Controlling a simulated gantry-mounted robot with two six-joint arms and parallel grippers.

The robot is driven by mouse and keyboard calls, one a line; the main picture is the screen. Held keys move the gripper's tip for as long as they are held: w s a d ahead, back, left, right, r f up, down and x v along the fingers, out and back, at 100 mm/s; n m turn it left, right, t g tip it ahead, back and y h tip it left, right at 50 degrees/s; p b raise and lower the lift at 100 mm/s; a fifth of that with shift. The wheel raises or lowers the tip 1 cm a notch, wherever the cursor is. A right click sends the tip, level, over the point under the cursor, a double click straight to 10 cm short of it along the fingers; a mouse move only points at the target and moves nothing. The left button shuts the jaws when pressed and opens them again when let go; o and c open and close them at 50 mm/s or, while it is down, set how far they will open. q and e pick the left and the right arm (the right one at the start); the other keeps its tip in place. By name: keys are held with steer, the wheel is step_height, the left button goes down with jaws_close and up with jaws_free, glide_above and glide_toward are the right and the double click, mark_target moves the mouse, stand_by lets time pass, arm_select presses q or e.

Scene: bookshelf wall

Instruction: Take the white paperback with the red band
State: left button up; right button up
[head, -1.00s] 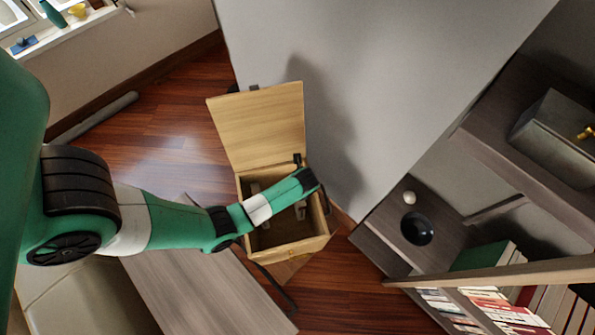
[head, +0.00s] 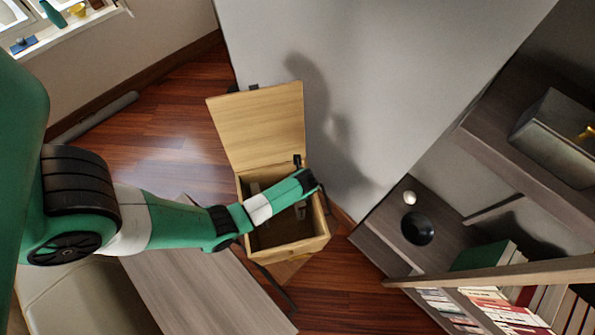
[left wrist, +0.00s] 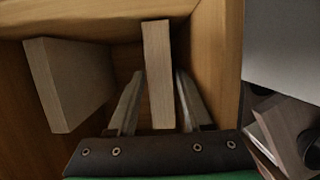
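My left arm (head: 260,208) reaches into an open wooden box (head: 322,243) on the floor. In the left wrist view my left gripper (left wrist: 160,73) is open, with one finger on each side of a pale slab-shaped object (left wrist: 158,80) inside the box. Narrow gaps show between the slab and the fingers. A second pale slab (left wrist: 68,85) stands further left in the box. I cannot tell whether either is a book; no red band shows on them. White and red book spines (head: 500,310) show on the shelf, but the named paperback cannot be picked out. My right gripper is out of view.
The box's lid (head: 258,125) stands open against the grey wall (head: 370,80). The bookshelf at right holds a black bowl (head: 417,228), a small white ball (head: 410,197) and a grey box (head: 560,135). A grey-brown bench top (head: 200,280) lies below my left arm.

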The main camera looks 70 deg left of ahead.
arm_select(q)
jaws_close()
stand_by(1.3)
